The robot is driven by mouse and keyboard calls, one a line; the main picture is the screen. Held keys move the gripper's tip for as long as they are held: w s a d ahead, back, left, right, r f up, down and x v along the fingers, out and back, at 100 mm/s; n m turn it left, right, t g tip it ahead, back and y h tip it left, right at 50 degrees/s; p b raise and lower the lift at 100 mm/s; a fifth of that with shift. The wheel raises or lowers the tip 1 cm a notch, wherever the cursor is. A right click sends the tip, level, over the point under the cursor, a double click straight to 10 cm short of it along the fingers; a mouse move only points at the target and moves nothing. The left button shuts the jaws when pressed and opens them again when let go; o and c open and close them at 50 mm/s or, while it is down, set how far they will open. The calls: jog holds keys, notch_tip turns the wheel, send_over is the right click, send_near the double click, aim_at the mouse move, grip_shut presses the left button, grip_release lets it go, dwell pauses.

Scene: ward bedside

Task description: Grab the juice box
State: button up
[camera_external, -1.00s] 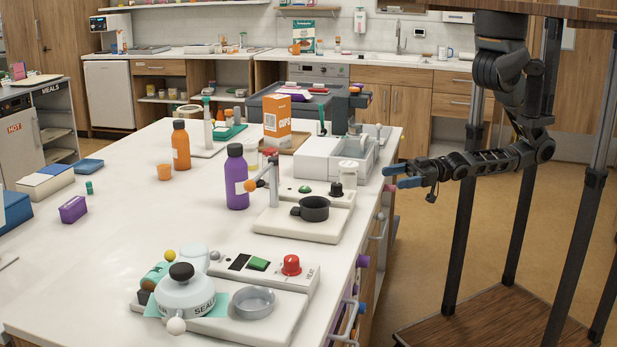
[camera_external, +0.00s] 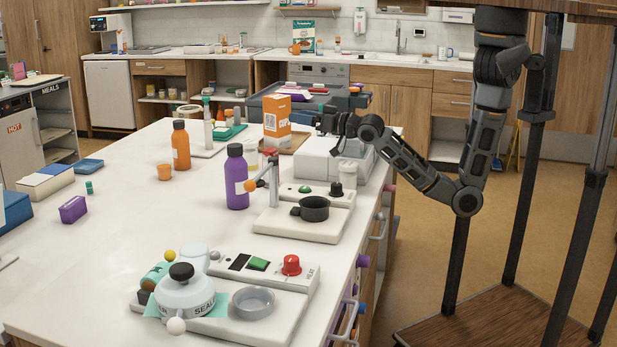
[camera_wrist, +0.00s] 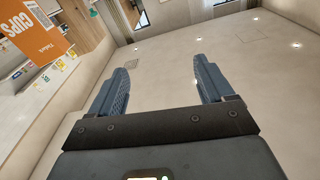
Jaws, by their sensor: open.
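No box in view is clearly labelled as juice. A small purple box (camera_external: 73,209), which may be the juice box, lies on the left part of the white counter in the external view. My gripper (camera_external: 328,120) is above the white bin at the counter's far right, well away from the purple box. In the wrist view my gripper (camera_wrist: 161,64) is open and empty, with two blue fingers apart, facing up toward the ceiling. An orange box marked CUPS (camera_external: 277,122) stands just left of my gripper; it also shows in the wrist view (camera_wrist: 30,32).
A purple bottle (camera_external: 237,180) and an orange bottle (camera_external: 181,147) stand on the counter (camera_external: 110,270). A burner with a dark pot (camera_external: 314,208) and a sealing device (camera_external: 184,293) are nearer. The counter around the purple box is mostly clear.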

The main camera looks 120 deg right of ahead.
aim_at(266, 153)
jog(key=w+f+g+y, duration=0.1)
jog(key=w+f, duration=0.1)
jog(key=w+f+g+y, duration=0.1)
jog(key=w+f+g, duration=0.1)
jog(key=f, duration=0.1)
jog(key=w+f+g+y+p, duration=0.1)
jog(key=w+f+g, duration=0.1)
jog(key=f, duration=0.1)
jog(key=shift+w+a+f, duration=0.2)
jog(key=shift+a+f, duration=0.05)
jog(key=shift+a, duration=0.15)
jog(key=shift+p+x, duration=0.9)
jog(key=shift+x, duration=2.85)
jog(key=shift+c, duration=0.5)
jog(key=c, duration=1.1)
jog(key=shift+r, duration=0.15)
